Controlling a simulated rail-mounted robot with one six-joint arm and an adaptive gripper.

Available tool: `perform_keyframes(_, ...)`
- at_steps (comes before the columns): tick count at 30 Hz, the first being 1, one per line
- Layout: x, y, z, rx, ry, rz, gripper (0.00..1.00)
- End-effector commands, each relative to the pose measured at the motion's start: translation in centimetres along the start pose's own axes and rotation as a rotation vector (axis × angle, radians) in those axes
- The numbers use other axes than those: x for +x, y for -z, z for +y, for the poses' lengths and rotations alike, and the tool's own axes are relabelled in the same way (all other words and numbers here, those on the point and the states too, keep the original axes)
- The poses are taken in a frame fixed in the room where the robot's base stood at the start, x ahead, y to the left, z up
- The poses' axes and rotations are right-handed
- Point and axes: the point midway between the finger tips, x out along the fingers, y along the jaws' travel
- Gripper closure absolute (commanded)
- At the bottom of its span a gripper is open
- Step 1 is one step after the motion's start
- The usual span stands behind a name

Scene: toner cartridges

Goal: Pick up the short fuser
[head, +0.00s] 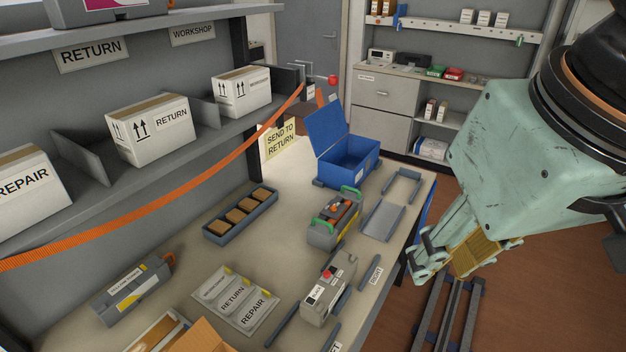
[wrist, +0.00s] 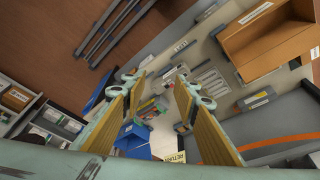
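A short grey unit with green end handles and an orange and dark top (head: 335,219), which looks like the short fuser, sits on the workbench in front of the blue box. It shows small in the wrist view (wrist: 150,109), seen between the fingers. A longer grey unit with a yellow label and an orange handle (head: 132,290) lies at the bench's front left; its label is too small to read surely. My gripper (head: 424,260) is right of the bench edge, apart from both units. In the wrist view my gripper (wrist: 160,80) is open, with nothing between its fingers.
An open blue box (head: 350,160) stands behind the green-handled unit. A grey box with a red button (head: 326,292) stands in front of it. A tray of brown blocks (head: 240,215) and printed cards (head: 235,298) lie left. An orange strap (head: 150,205) hangs along the shelf.

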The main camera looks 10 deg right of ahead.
Motion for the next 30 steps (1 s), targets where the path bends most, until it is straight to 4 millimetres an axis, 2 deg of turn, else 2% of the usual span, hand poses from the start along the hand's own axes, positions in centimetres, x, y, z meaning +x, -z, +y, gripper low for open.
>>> perform_keyframes(2,0.00,0.00,0.00,0.000,0.000,0.000,0.68)
perform_keyframes(13,0.00,0.00,0.00,0.000,0.000,0.000,0.34)
perform_keyframes(30,0.54,0.18,-0.56,0.024,0.019,-0.023,0.33)
